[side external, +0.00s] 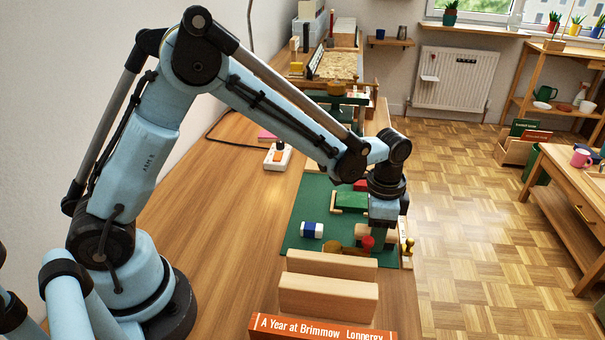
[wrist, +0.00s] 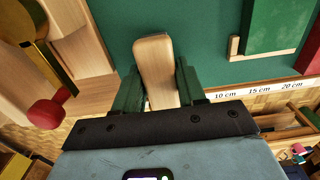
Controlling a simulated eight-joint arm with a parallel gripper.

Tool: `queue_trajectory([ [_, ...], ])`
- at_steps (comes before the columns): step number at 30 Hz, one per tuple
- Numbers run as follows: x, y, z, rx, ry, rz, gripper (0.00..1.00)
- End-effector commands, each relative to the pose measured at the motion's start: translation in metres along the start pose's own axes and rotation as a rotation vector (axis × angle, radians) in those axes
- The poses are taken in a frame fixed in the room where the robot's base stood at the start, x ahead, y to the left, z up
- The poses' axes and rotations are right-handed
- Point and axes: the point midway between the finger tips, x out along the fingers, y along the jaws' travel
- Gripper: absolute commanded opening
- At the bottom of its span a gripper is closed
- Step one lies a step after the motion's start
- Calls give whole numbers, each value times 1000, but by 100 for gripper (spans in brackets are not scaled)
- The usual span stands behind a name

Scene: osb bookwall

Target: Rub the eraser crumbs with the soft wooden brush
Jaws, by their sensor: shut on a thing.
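In the wrist view my gripper (wrist: 156,90) has its green fingers shut on a pale wooden piece with a rounded end, which I take to be the wooden brush (wrist: 154,58). Its bristles are not visible. It is over the green mat (wrist: 112,22); whether it touches the mat I cannot tell. In the side view my gripper (side external: 380,238) points down at the right part of the green mat (side external: 297,212), behind the pale blocks. I cannot make out eraser crumbs in either view. A blue and white eraser-like block (side external: 312,230) lies on the mat's left part.
A red knob (wrist: 47,112) and brass-and-wood piece (wrist: 38,50) stand close left of my gripper in the wrist view. A green book (side external: 350,201) lies beyond. Pale wooden blocks (side external: 328,298) stand in front of the mat.

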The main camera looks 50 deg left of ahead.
Motion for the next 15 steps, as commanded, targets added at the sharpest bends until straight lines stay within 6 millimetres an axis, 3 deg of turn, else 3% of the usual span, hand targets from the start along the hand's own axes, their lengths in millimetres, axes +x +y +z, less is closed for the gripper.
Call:
queue_trajectory([
  [8, 0, 27, 0, 4, -1, 2, 2],
  [15, 0, 1, 0, -2, -1, 1, 2],
])
